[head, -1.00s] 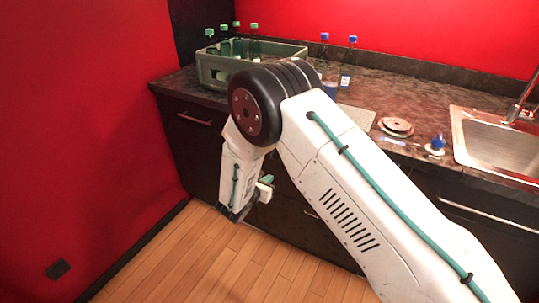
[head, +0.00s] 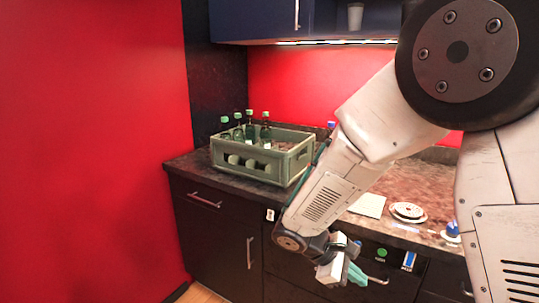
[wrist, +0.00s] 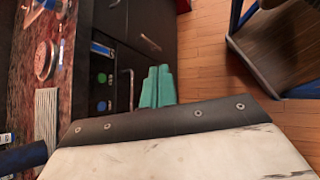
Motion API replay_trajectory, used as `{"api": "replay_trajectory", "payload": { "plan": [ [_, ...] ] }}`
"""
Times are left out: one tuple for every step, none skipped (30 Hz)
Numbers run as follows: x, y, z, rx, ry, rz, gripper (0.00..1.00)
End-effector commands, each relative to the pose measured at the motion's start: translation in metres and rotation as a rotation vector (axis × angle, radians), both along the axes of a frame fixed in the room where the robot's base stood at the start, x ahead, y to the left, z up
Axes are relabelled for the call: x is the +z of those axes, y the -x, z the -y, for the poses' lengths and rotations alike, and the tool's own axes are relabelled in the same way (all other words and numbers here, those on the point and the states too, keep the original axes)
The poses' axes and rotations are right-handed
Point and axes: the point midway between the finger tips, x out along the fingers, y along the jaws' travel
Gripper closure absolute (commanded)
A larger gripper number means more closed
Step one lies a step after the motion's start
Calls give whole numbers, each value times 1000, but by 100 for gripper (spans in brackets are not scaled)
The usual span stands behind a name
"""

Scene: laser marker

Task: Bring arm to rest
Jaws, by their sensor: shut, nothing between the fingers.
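My gripper (head: 355,275) has teal fingers and hangs in front of the dark lower cabinets, below the counter edge, in the head view. Its teal fingers (wrist: 158,86) lie side by side in the wrist view, shut with nothing between them. My arm is bent, with a big black joint at the upper right of the head view and the forearm slanting down to the left.
A green crate (head: 285,160) with several green-capped bottles stands on the dark counter (head: 200,162). A white board (head: 368,205), round plates (head: 408,211) and a blue-topped item (head: 452,232) lie to the right. A chair-like item (wrist: 275,50) stands on the wooden floor.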

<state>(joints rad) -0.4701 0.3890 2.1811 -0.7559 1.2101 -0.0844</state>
Motion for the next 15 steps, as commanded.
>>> {"api": "replay_trajectory", "payload": {
  "plan": [
    [18,15,9,-79,-45,28,100],
    [25,25,13,-126,-72,41,100],
    [36,37,17,-189,-108,60,100],
    [43,47,20,-235,-135,73,100],
    [50,56,23,-280,-162,87,100],
    [59,69,26,-338,-199,105,100],
    [65,77,28,-380,-227,120,100],
    [71,87,30,-421,-254,133,100],
    [79,98,32,-475,-290,154,100],
    [85,107,33,-513,-319,168,100],
    [90,115,35,-551,-347,183,100],
    [97,126,35,-600,-384,201,100],
    [102,134,36,-635,-413,218,100],
    [106,142,37,-668,-440,233,100],
    [112,152,37,-713,-478,255,100]
  ]
}}
